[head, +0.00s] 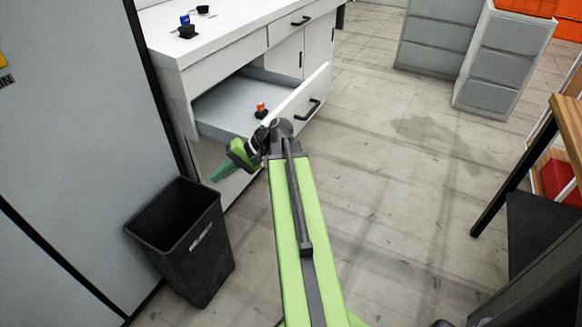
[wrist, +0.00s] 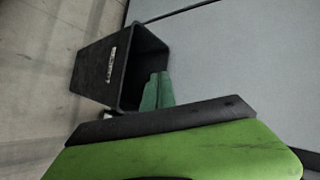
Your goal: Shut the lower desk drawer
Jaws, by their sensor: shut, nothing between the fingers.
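The lower desk drawer (head: 232,108) is pulled open from the white desk, its tray showing. Its white front panel (head: 291,101) has a dark handle (head: 309,111). A small orange and black item (head: 261,111) is in the drawer. My gripper (head: 217,174) is at the near left end of the drawer and points left, away from the front panel. My arm hides the panel's near corner; I cannot tell whether it touches. The green fingertips (wrist: 156,92) are together and empty in the wrist view.
A black bin (head: 182,240) stands below left of my gripper; it also shows in the wrist view (wrist: 97,70). A grey cabinet (head: 85,130) fills the left. The desk's upper drawer (head: 297,24) is shut. Open floor (head: 400,190) lies to the right, before a wooden-topped table (head: 568,125).

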